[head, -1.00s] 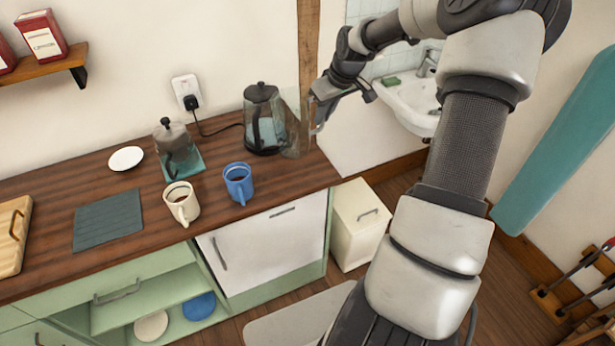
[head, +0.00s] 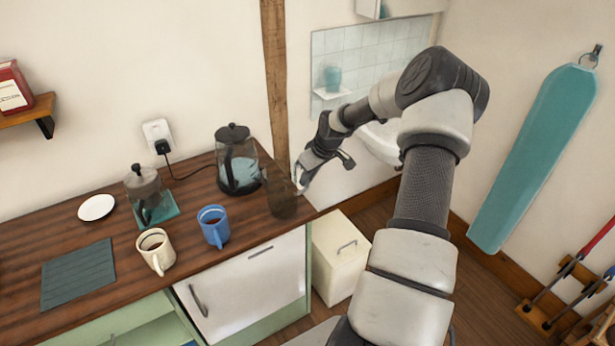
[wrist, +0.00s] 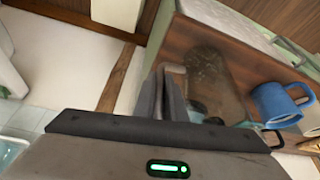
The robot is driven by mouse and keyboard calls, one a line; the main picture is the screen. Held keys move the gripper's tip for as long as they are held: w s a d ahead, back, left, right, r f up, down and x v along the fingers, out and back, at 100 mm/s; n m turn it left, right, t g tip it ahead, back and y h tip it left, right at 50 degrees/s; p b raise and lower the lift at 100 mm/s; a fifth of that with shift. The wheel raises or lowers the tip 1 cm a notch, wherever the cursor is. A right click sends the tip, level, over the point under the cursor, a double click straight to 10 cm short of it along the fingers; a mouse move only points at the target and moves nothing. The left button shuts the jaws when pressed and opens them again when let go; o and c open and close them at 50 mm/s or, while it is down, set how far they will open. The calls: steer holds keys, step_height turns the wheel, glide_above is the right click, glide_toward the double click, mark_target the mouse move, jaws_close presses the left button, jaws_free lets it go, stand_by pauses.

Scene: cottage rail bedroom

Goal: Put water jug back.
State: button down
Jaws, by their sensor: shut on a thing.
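The water jug (head: 282,200) is a clear, faintly brownish see-through vessel at the right end of the wooden counter. My gripper (head: 301,187) comes from the right and is shut on its side. In the wrist view the jug (wrist: 210,75) shows beside my fingers (wrist: 168,95), with the counter visible through it. The jug looks upright, its base at or just above the counter top; I cannot tell whether it touches. Part of its right side is hidden by my gripper.
A glass kettle (head: 237,165) stands just behind-left of the jug. A blue mug (head: 213,228), a cream mug (head: 155,251) and a coffee press (head: 144,190) stand further left. The counter (head: 250,228) is bare in front of the jug. A wooden post (head: 276,80) rises behind.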

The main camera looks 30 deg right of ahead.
steer(key=c, duration=2.3)
jaws_free()
steer(key=shift+f, duration=0.1)
steer(key=o, duration=0.5)
steer(key=shift+r, duration=0.4)
steer(key=v, duration=1.1)
steer(key=shift+s+r, duration=0.2)
steer(key=shift+r, duration=0.1)
